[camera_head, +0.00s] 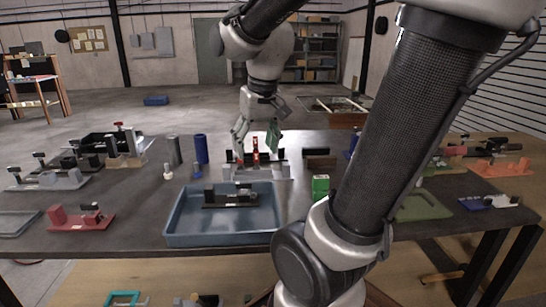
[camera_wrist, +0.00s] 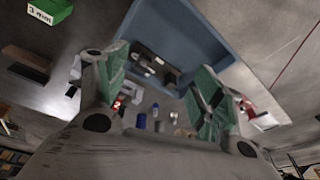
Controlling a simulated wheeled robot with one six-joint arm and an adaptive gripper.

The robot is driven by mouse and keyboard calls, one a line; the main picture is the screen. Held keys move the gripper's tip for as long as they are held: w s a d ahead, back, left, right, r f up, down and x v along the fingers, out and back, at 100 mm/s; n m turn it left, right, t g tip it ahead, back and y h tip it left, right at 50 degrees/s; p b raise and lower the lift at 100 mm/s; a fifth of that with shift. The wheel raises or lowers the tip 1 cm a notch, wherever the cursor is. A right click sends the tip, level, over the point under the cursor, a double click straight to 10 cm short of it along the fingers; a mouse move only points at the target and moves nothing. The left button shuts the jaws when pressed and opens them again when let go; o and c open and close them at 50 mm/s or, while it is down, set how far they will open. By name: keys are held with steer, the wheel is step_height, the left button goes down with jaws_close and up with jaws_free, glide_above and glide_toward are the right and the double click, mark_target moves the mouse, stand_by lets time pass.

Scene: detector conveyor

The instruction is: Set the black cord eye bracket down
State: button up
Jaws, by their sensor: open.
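A black bracket-like piece (camera_head: 230,197), which looks like the cord eye bracket, lies on the floor of the blue tray (camera_head: 219,240). In the wrist view, the black piece (camera_wrist: 150,62) shows inside the blue tray (camera_wrist: 215,45), beyond my fingertips. My gripper (camera_head: 256,138) is open, with green-padded fingers spread and nothing seen between them. It stands behind the tray, above or near a pale fixture (camera_head: 262,173) with a red upright part (camera_head: 256,152). The wrist view also shows my open gripper (camera_wrist: 158,80). The exact height of the fingertips is hard to tell.
Grey and blue cylinders (camera_head: 201,149) stand left of my gripper. A green block (camera_head: 320,187) and a brown block (camera_head: 319,161) stand right. A red bracket (camera_head: 81,217) sits left of the tray. Several fixtures line the table's left side. My arm covers part of the right side.

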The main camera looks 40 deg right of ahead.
steer(key=s+a+n+t, duration=0.1)
steer(key=s+n, duration=0.1)
steer(key=s, duration=0.7)
steer(key=shift+a+r+n, duration=0.15)
steer(key=shift+r+n, duration=0.05)
steer(key=shift+n, duration=0.1)
